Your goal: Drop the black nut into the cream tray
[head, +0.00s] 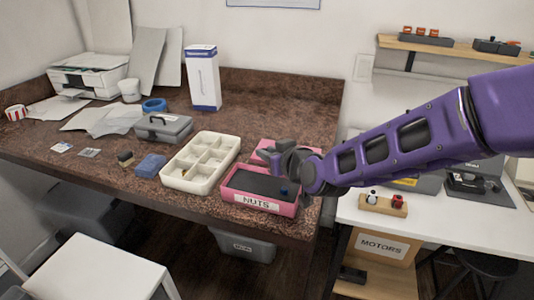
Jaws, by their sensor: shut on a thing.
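The cream tray (230,157) lies on the brown speckled counter, divided into several compartments. A few small dark bits show at its front end, too small to make out. My gripper (270,156) is just right of the tray, above the back part of the pink box marked NUTS (264,204). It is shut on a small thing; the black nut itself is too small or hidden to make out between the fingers. The gripper and wrist hide part of the pink box and what lies behind it.
A tall white box (203,80) stands at the back. A small blue piece (285,190) shows at the pink box's right end.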

